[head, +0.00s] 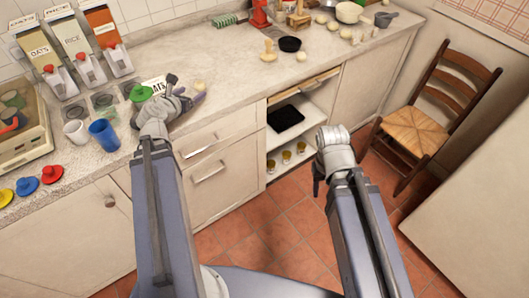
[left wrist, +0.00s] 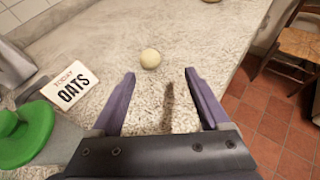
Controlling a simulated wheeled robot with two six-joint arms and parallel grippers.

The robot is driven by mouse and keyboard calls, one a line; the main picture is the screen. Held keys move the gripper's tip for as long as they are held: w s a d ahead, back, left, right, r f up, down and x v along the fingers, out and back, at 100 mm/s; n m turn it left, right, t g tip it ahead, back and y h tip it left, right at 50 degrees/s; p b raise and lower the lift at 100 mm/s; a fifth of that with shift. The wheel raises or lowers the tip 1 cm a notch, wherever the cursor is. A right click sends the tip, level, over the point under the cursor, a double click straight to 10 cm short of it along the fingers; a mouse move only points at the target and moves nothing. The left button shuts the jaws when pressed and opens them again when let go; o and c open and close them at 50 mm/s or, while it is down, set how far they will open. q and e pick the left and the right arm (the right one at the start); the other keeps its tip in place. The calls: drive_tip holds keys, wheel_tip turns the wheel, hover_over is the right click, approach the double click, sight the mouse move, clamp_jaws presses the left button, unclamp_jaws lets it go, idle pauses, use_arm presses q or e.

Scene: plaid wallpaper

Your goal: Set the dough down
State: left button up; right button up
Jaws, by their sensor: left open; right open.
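A pale round ball of dough (head: 199,85) rests on the speckled counter (head: 225,72). In the left wrist view the dough (left wrist: 150,59) lies just beyond and between the fingertips, apart from both. My left gripper (head: 187,90) is open and empty over the counter; its two purple fingers (left wrist: 160,74) stand wide apart in the left wrist view. My right gripper (head: 318,178) hangs in front of the lower cabinets, away from the counter top, and I see nothing held in it.
An OATS card (left wrist: 71,83) and a green lidlike piece (head: 141,93) lie left of the left gripper. A blue cup (head: 104,134) and white cup (head: 76,132) stand further left. Several dough balls and a dark bowl (head: 290,44) sit toward the back right. A chair (head: 425,115) stands right.

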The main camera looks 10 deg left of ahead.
use_arm(q)
drive_tip(key=d+f+m+h, duration=0.1)
drive_tip(key=d+m, duration=0.1)
drive_tip(key=d, duration=0.1)
drive_tip(key=d+f+m+g+h, duration=0.1)
drive_tip(key=d+m, duration=0.2)
drive_tip(key=d, duration=0.1)
drive_tip(key=w+d+f+m+g, duration=0.1)
drive_tip(key=d+m, duration=0.2)
drive_tip(key=d, duration=0.1)
drive_tip(key=shift+f+h, duration=0.35)
drive_tip(key=shift+h, duration=0.05)
drive_tip(key=s+d+f+m+g, duration=0.4)
drive_tip(key=d+m, duration=0.5)
drive_tip(key=s+d+f+m+g, duration=0.4)
drive_tip(key=d+m, duration=0.6)
drive_tip(key=s+d+f+m+g+y, duration=0.1)
drive_tip(key=s+d+m+g+y, duration=0.2)
drive_tip(key=s+m, duration=0.6)
drive_tip(key=d+m, duration=0.1)
drive_tip(key=m, duration=0.2)
drive_tip(key=shift+s+d+g+y, duration=0.2)
drive_tip(key=shift+d+g+y, duration=0.1)
drive_tip(key=shift+d+y, duration=0.1)
